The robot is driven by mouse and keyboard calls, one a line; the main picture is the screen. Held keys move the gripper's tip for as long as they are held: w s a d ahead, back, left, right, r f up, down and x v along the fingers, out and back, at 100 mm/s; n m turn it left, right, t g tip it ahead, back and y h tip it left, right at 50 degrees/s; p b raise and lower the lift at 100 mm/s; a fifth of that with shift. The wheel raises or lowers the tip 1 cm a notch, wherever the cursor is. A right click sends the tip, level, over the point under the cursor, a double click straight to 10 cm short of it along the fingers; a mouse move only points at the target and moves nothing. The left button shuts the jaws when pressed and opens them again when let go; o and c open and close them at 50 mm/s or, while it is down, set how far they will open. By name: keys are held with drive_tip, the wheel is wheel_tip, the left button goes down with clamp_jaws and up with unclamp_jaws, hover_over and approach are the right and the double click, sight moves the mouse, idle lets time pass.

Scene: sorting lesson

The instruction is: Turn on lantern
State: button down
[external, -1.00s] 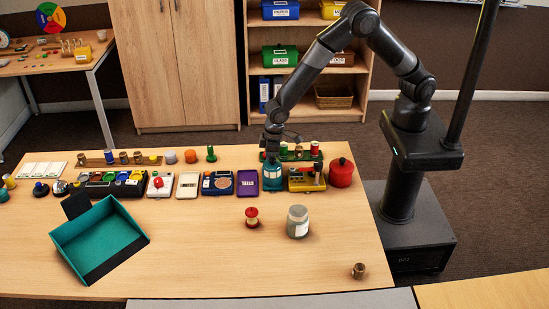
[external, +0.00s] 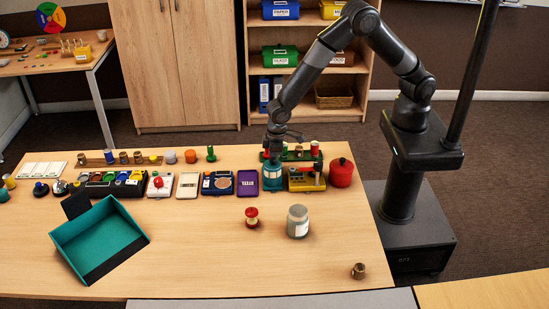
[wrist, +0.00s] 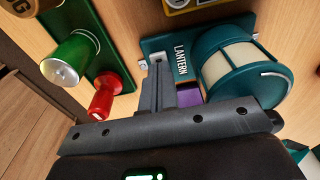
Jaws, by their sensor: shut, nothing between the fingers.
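The lantern (external: 272,180) is a teal housing with pale panels at the back of the table, in the row of devices. In the wrist view the lantern (wrist: 243,64) lies at the upper right, on a teal base labelled LANTERN with a small pale switch-like part by the label. My gripper (wrist: 160,78) is shut and empty, its fingertips close to that part; I cannot tell whether they touch it. In the external view my gripper (external: 272,156) is over the lantern's back side. I cannot tell whether the lantern is lit.
A green rack (wrist: 92,60) with a green and a red piece stands close beside my fingers. A yellow device (external: 305,180) and a red pot (external: 341,173) stand right of the lantern. A purple case (external: 248,183) stands left. The table's front middle is mostly clear.

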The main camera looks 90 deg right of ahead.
wheel_tip(320, 180, up, 14)
drive_tip(key=s, duration=0.2)
idle(0.4)
drive_tip(key=shift+f, duration=0.1)
drive_tip(key=shift+w+t, duration=0.3)
drive_tip(key=shift+w, duration=0.45)
drive_tip(key=f, duration=0.4)
drive_tip(key=w+f, duration=0.1)
drive_tip(key=f, duration=0.4)
drive_tip(key=w+f, duration=0.1)
drive_tip(key=f, duration=0.3)
drive_tip(key=shift+f, duration=0.3)
